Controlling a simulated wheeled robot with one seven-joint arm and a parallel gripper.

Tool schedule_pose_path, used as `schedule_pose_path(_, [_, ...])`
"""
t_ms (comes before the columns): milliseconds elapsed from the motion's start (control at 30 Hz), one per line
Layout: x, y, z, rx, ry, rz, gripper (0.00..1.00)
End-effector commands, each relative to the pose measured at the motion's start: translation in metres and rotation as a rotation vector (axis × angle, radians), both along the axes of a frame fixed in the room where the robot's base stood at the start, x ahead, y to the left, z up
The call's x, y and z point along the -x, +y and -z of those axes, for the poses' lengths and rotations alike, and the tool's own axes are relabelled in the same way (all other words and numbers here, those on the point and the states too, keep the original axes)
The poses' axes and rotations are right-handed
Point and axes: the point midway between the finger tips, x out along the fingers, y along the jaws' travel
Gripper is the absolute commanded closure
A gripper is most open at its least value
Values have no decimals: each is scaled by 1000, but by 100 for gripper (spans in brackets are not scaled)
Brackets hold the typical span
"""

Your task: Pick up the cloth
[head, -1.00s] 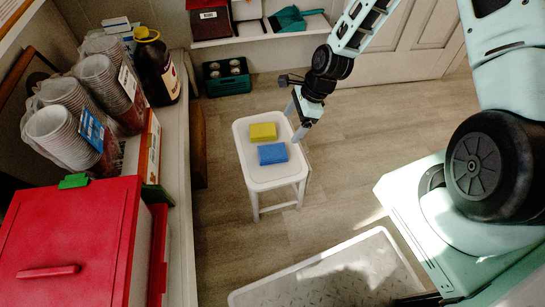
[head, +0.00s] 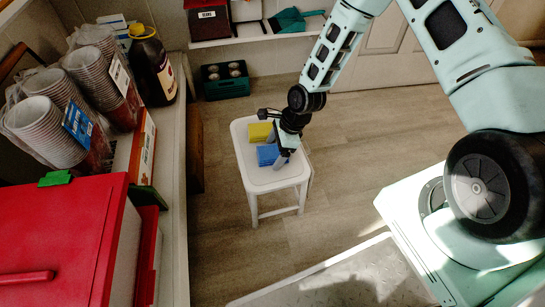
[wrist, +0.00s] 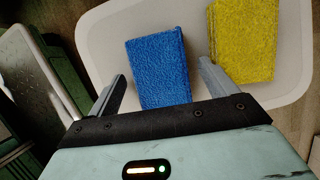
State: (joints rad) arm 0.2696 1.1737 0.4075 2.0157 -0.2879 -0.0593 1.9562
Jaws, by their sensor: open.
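A blue block-shaped cloth (head: 267,154) and a yellow one (head: 259,133) lie side by side on a white stool (head: 262,181). In the wrist view the blue cloth (wrist: 158,70) lies between and ahead of my two fingers, and the yellow cloth (wrist: 243,40) is to the right, beyond the right finger. My gripper (head: 283,157) is over the stool, at the right side of the blue cloth, partly covering both cloths in the head view. In the wrist view my gripper (wrist: 163,84) is open and empty. Whether the fingers touch the stool top cannot be told.
A red box (head: 60,235), stacked cups (head: 45,130) and a dark bottle (head: 153,65) stand on the left counter. A green crate (head: 226,80) is on the floor behind the stool. A pale mat or tray (head: 345,280) lies in front.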

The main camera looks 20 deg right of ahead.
Motion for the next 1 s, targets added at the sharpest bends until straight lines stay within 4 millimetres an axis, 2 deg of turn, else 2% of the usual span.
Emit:
schedule_pose_path(200, [0,0,0,0,0,0,15])
schedule_pose_path(233, [0,0,0,0,0,0,21])
schedule_pose_path(300, [0,0,0,0,0,0,40])
schedule_pose_path(400, [0,0,0,0,0,0,64])
schedule_pose_path(733, [0,0,-5,0,-1,0,64])
schedule_pose_path(867, [0,0,-25,1,-1,0,64])
schedule_pose_path(1000, [-1,-1,-55,0,-2,2,64])
